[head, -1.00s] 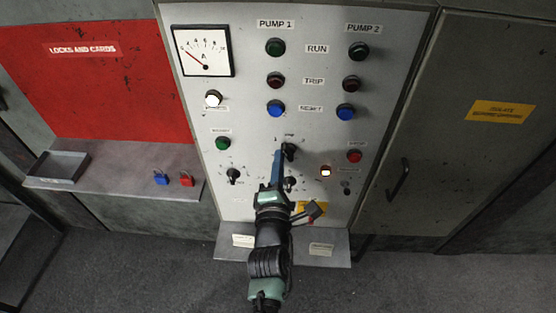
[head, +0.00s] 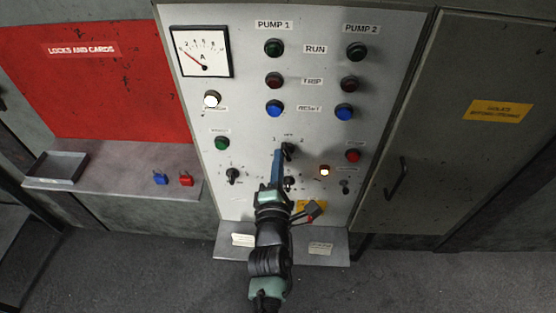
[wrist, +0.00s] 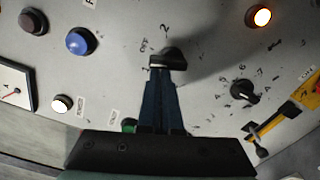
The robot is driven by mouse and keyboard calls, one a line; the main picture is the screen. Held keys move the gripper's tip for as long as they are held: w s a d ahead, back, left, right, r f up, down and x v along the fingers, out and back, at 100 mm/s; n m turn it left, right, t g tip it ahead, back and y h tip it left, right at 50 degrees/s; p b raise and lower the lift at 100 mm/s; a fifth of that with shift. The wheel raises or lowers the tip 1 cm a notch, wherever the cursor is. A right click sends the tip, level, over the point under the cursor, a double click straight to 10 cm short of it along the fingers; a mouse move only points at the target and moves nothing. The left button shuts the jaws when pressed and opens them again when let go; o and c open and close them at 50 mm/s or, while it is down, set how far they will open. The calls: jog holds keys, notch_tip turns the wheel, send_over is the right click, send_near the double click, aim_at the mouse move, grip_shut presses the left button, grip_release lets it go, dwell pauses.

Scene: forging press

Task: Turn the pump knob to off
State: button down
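The pump knob (head: 288,150) is a black selector on the grey panel, with marks 1, OFF and 2 around its top. In the wrist view the knob (wrist: 172,58) shows a pale end at its left, on the side of the 1 and OFF marks; its exact setting is hard to read. My gripper (head: 278,154) reaches up to the knob's left side. In the wrist view its blue fingers (wrist: 160,72) are close together, with their tips at the knob's pale end. They appear to touch it, and they partly hide its lower side.
A smaller numbered dial (wrist: 243,92) sits below the knob. A lit amber lamp (head: 325,171) and a red button (head: 354,155) are to the right, a green button (head: 222,143) to the left. A red padlock and yellow tag (head: 309,208) hang low on the panel. A ledge (head: 335,243) juts out beneath.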

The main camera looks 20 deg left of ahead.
jog(key=shift+w+d+r+p, duration=0.2)
jog(key=shift+w+d+p, duration=0.05)
jog(key=shift+d+p, duration=0.4)
dwell(1.4)
jog(key=shift+s+f+b, duration=0.1)
jog(key=shift+b, duration=0.25)
jog(key=s+b, duration=0.1)
jog(key=s, duration=0.7)
jog(key=shift+s+d, duration=0.3)
dwell(0.7)
